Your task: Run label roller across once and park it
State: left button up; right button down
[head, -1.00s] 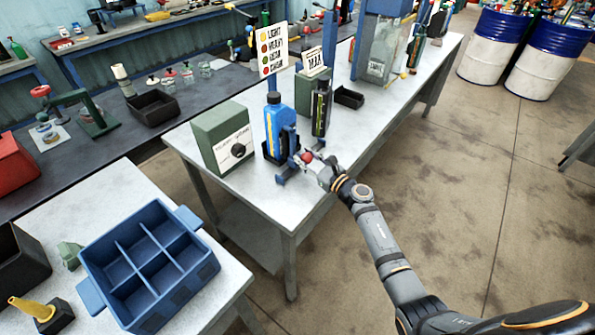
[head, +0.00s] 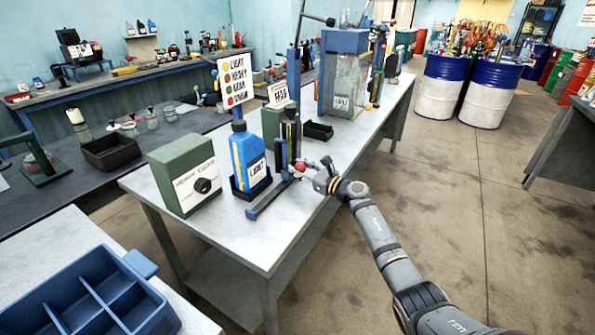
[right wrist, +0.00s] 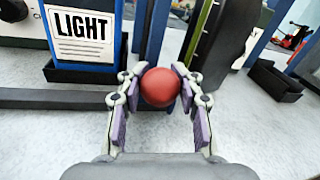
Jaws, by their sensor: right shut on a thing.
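A blue oil bottle (head: 243,150) stands upright in a dark tray near the table's front edge. A white label reading LIGHT (right wrist: 85,36) is on its front. A dark blue rail (head: 264,202) runs in front of the bottle. The label roller (head: 281,152) stands at the right of the bottle, its upright clear of the label, with a red ball knob (right wrist: 158,87) towards me. My right gripper (head: 308,168) is shut on that knob, its pads on both sides in the right wrist view (right wrist: 159,82). My left gripper is not in view.
A green box with a dial (head: 185,175) stands left of the bottle. A dark slim bottle (head: 291,135) and an empty black tray (head: 318,131) are right and behind. A blue divided crate (head: 90,300) sits on the near-left table. The aisle floor at right is open.

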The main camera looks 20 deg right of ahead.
jog(key=c, duration=1.3)
grip_release()
jog(key=shift+d, duration=0.2)
jog(key=o, duration=0.4)
jog(key=shift+d, duration=0.15)
jog(key=shift+o, duration=0.2)
jog(key=shift+s, duration=0.15)
jog(key=v, duration=1.1)
jog(key=shift+s, duration=0.35)
jog(key=shift+d, duration=0.15)
